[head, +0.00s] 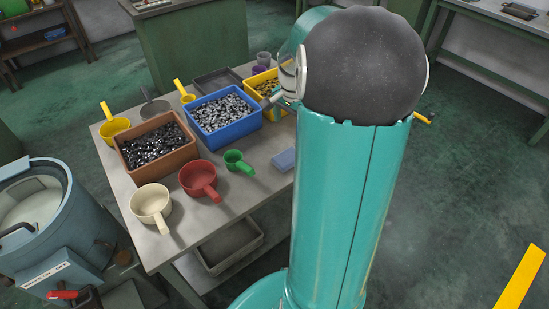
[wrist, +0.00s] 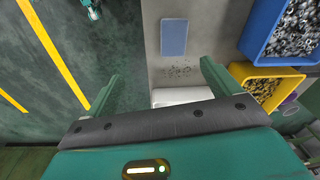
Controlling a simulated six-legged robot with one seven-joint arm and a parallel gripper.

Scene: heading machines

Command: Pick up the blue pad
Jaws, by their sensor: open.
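The blue pad (head: 284,160) lies flat on the grey table (head: 236,200) near its right edge, just left of my teal arm in the head view. In the wrist view the blue pad (wrist: 174,37) shows as a small upright rectangle near the top, ahead of the fingertips and apart from them. My gripper (wrist: 162,82) is open with nothing between its two green fingers. In the head view my arm mostly hides the gripper.
A blue bin (head: 224,112) of metal parts, a brown bin (head: 155,145) and a yellow bin (head: 267,85) stand on the table. A green scoop (head: 236,160) and a red scoop (head: 199,178) sit left of the pad. Open floor lies beyond the table's right edge.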

